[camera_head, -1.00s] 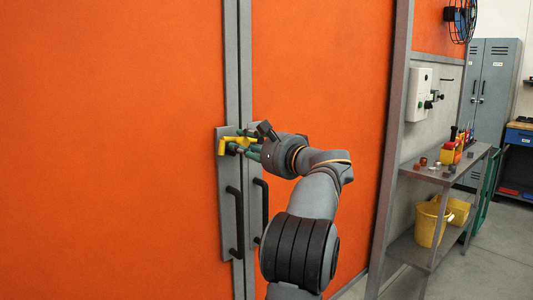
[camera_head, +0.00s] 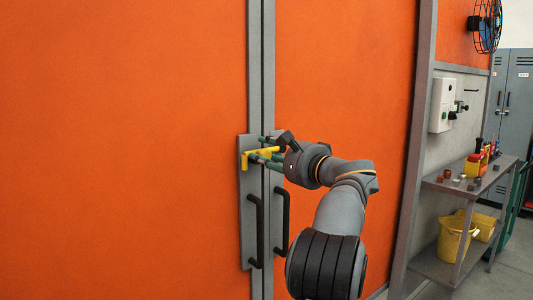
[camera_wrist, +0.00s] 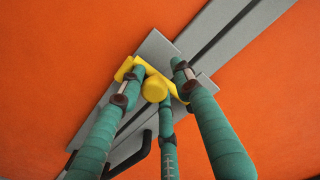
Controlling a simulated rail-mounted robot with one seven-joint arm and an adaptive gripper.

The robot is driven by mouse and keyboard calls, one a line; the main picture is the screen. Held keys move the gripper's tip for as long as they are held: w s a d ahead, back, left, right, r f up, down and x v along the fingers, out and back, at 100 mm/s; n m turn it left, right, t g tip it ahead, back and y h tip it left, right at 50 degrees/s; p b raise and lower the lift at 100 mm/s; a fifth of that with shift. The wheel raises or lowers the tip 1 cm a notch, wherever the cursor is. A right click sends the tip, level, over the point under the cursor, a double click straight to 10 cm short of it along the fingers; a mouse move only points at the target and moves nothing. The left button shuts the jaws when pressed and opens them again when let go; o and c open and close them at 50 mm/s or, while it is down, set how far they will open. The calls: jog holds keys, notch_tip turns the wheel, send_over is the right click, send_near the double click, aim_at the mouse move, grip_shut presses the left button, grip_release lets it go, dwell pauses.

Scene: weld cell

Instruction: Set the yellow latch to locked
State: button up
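The yellow latch (camera_head: 248,156) sits on a grey plate (camera_head: 246,190) at the seam of the orange doors, roughly crosswise to the seam in the head view. In the wrist view the latch (camera_wrist: 155,89) shows a round hub with a bar running to both sides. My gripper (camera_head: 263,151) is at the latch, coming from the right. In the wrist view its green fingers (camera_wrist: 158,75) are spread apart around the latch, one left, one right and one below the hub. I cannot tell whether any finger touches it. The fingers hide part of the bar.
Two dark vertical door handles (camera_head: 257,230) stand just below the latch, close under my gripper. To the right are a grey shelf (camera_head: 470,188) with small items and a yellow bucket (camera_head: 452,238), and a white wall box (camera_head: 443,104). The orange door surface is otherwise clear.

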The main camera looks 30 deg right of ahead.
jog(key=shift+s, duration=0.1)
jog(key=s+d, duration=0.1)
jog(key=s, duration=1)
jog(key=shift+s+d, duration=0.25)
jog(key=shift+s, duration=0.1)
jog(key=shift+w, duration=0.15)
jog(key=w, duration=0.4)
jog(key=w+a, duration=0.1)
jog(key=w, duration=0.7)
jog(key=shift+a, duration=0.3)
jog(key=shift+s+d+r, duration=0.1)
jog(key=shift+s, duration=0.05)
